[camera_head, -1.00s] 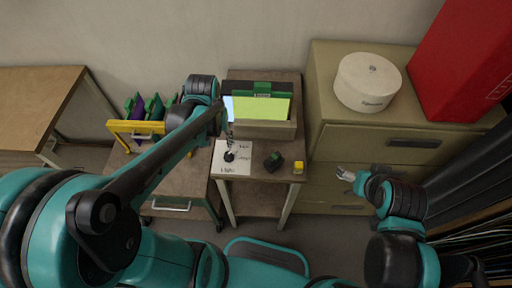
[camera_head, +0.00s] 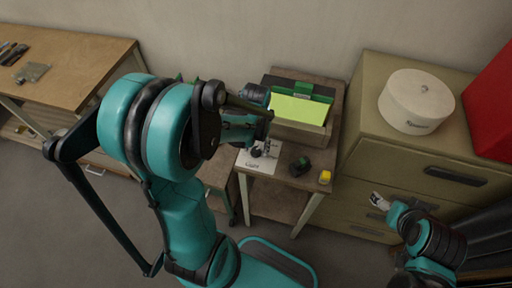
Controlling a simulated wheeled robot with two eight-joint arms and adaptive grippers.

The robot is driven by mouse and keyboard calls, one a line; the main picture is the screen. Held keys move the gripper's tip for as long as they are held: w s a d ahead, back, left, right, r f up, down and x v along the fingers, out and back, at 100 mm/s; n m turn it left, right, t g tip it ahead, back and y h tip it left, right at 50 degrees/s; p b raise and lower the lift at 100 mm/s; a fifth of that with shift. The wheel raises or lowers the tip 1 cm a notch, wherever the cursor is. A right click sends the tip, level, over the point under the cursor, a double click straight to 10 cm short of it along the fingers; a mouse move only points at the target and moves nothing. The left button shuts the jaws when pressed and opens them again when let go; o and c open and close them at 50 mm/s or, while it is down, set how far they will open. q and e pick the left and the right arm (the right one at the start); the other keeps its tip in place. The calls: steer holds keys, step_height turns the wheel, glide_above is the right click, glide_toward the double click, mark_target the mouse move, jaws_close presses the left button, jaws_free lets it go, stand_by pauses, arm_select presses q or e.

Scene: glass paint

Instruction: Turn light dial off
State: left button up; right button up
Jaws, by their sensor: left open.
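The light dial (camera_head: 256,152) is a small dark knob on a white panel (camera_head: 262,167) with printed lettering. The panel lies at the front left of a small brown table. My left gripper (camera_head: 266,148) is open at the dial, its fingers just over or beside it. I cannot tell whether they touch the knob, since the fingers and arm partly hide it. My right gripper (camera_head: 378,201) is far to the right, in front of the drawer cabinet, away from the dial. Its fingers are too small to judge.
A dark green object (camera_head: 300,165) and a yellow block (camera_head: 325,177) stand right of the panel. Behind is a box (camera_head: 304,133) with green folders. A cabinet (camera_head: 400,160) bearing a round white container (camera_head: 416,100) is at right, a workbench (camera_head: 70,75) at left.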

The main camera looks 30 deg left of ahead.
arm_select(q)
jaws_close()
steer(key=shift+n, duration=0.3)
steer(key=n, duration=0.8)
steer(key=shift+b, duration=0.3)
steer(key=shift+n, duration=0.4)
